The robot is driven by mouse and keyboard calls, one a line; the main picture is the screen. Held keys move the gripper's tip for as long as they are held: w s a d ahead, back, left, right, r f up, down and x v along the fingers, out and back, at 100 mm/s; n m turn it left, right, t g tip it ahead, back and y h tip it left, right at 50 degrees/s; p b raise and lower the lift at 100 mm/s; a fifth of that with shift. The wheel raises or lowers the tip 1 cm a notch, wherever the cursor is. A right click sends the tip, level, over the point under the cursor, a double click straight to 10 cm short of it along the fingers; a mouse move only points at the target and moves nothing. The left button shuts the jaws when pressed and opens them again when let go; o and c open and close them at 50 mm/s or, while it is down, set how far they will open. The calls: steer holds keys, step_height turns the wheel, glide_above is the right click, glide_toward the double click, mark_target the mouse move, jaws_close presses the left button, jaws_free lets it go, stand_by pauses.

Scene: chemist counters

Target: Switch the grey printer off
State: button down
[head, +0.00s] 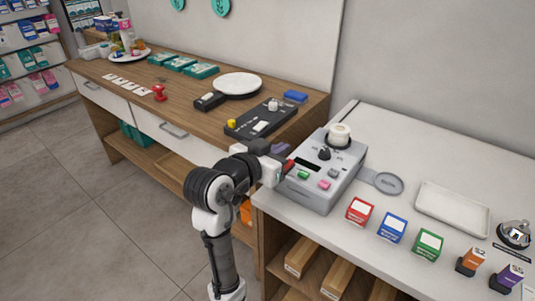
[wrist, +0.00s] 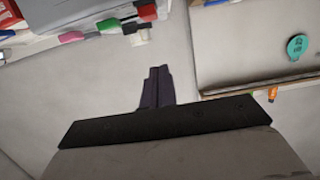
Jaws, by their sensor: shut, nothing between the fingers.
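The grey printer (head: 345,180) stands at the left end of the white counter. It has a dark display, a black knob (head: 324,154), a white roll (head: 340,135) on top, and green (head: 303,175) and pink (head: 324,184) buttons. A red part (head: 289,166) shows at its left edge, close to my gripper. My gripper (head: 280,149) is beside the printer's left side, its fingers shut and empty. In the wrist view the fingers (wrist: 157,76) point toward the upside-down printer, with the red part (wrist: 148,12) near the top. A gap shows between fingertips and printer. I cannot tell the switch's position.
Red (head: 359,211), blue (head: 392,228) and green (head: 428,244) boxes stand in front of the printer, with a tray (head: 453,208) and bell (head: 514,234) to the right. Left, a wooden counter (head: 180,103) holds a black device (head: 260,120) and a white round plate (head: 238,83).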

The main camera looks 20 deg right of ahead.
steer(key=shift+x, duration=1.15)
steer(key=shift+w+d+f+p, duration=0.1)
steer(key=shift+d+f+p, duration=0.05)
steer(key=shift+f, duration=0.4)
steer(key=shift+w+d+f+p, duration=0.1)
steer(key=shift+f+p, duration=0.05)
steer(key=shift+f, duration=1.45)
steer(key=shift+r+y+p, duration=0.1)
steer(key=shift+y+p, duration=0.2)
steer(key=shift+p, duration=0.5)
steer(key=shift+f, duration=0.25)
steer(key=shift+w+d+r, duration=0.1)
steer(key=r+p, duration=0.4)
steer(key=shift+w+d+r, duration=0.25)
steer(key=shift+d+r, duration=0.1)
steer(key=b+v, duration=0.2)
steer(key=v, duration=0.8)
steer(key=shift+w+r+b, duration=0.15)
steer(key=shift+r+b, duration=0.1)
steer(key=shift+b, duration=0.15)
